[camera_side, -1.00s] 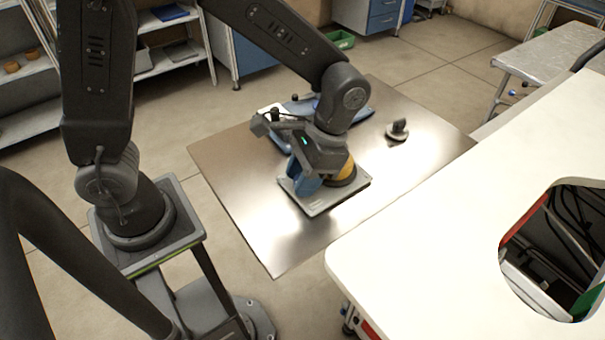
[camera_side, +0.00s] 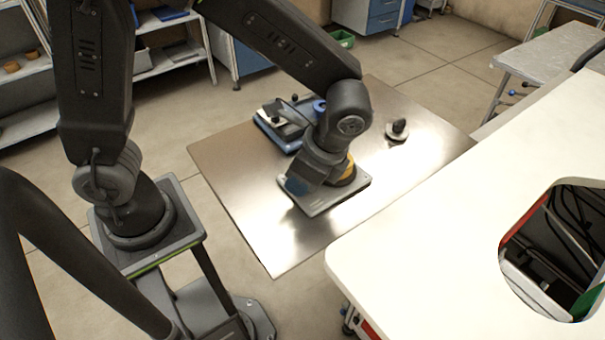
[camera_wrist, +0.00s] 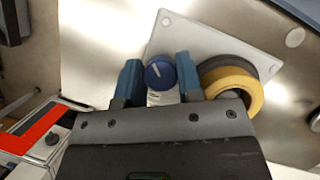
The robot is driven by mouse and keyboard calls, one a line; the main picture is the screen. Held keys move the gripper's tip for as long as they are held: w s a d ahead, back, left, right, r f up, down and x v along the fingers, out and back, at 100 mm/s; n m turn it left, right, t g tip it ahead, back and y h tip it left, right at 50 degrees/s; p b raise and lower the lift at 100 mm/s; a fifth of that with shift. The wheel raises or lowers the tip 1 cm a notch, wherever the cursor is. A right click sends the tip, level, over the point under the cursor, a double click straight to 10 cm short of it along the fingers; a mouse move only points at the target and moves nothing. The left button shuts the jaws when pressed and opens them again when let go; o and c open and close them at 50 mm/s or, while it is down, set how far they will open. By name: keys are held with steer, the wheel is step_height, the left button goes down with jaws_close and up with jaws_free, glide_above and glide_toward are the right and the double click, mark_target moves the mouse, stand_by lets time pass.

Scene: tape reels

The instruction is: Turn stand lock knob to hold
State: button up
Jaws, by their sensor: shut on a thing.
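The line points up and slightly left there. A yellow and dark reel (camera_wrist: 233,88) sits beside the knob, partly hidden by my gripper; its yellow edge shows in the side view (camera_side: 346,173). My gripper (camera_wrist: 159,62) is shut on the knob, a blue finger on each side. In the side view my wrist hides the knob.
A blue device (camera_side: 277,143) with a blue roll (camera_side: 319,106) sits behind my wrist on the metal sheet (camera_side: 240,195). A small round base with a dark upright piece (camera_side: 397,130) stands to the right. The white table (camera_side: 450,240) fills the right foreground.

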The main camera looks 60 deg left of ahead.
steer(key=m, duration=0.2)
steer(key=m+t, duration=0.1)
steer(key=m, duration=0.1)
steer(key=shift+m+t, duration=1.1)
steer(key=shift+m, duration=1.2)
steer(key=o, duration=0.9)
steer(key=shift+r, duration=0.1)
steer(key=shift+v, duration=3.95)
steer(key=shift+s+d, duration=0.1)
steer(key=shift+d, duration=0.05)
